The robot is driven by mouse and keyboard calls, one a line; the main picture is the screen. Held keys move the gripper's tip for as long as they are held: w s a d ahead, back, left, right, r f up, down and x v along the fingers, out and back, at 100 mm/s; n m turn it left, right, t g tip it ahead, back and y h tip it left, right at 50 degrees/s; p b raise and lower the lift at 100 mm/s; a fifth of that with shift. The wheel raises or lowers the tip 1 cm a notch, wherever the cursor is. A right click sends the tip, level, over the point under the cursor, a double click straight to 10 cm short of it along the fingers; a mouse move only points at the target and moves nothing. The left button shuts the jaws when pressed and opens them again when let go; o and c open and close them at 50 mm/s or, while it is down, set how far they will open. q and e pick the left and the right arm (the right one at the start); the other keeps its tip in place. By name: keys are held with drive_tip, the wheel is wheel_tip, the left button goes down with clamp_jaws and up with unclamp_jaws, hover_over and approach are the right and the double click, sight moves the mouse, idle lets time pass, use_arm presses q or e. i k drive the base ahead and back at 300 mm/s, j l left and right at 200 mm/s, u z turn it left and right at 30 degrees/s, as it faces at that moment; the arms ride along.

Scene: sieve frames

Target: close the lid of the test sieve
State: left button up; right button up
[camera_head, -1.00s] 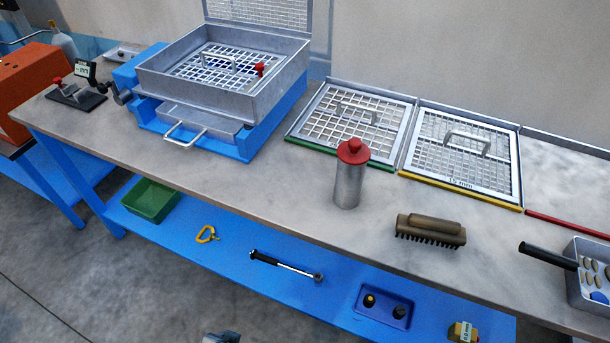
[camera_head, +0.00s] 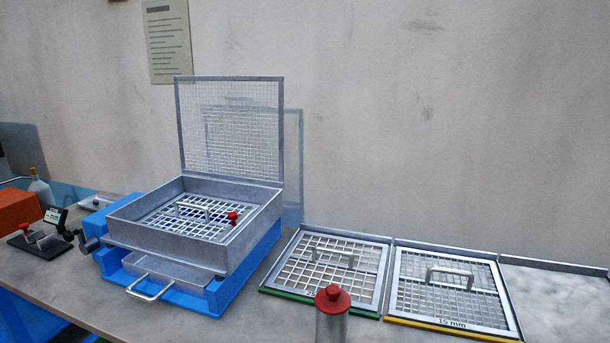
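The test sieve (camera_head: 255,232) is a grey metal box on a blue base (camera_head: 225,296) at the left of the bench. Its mesh lid (camera_head: 231,130) stands upright, hinged along the back edge of the box, so the sieve is open. Inside the box lies a mesh frame (camera_head: 165,215) with a metal handle (camera_head: 193,209) and a red knob (camera_head: 233,217). A drawer with a pull handle (camera_head: 150,287) shows at the front of the base. Neither of my grippers is in view.
Two spare mesh frames, one with a green edge (camera_head: 290,282) and one with a yellow edge (camera_head: 400,303), lie to the right. A metal cylinder with a red top (camera_head: 333,298) stands before them. A small stand (camera_head: 40,243) is at left. The wall (camera_head: 450,120) is close behind.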

sight(280, 79)
drive_tip(key=i+j+z, duration=0.25)
drive_tip(key=j+z, duration=0.25)
drive_tip(key=j, duration=0.15)
drive_tip(key=i+j+z, duration=0.25)
drive_tip(key=j, duration=0.15)
drive_tip(key=j+z, duration=0.2)
drive_tip(key=j, duration=0.2)
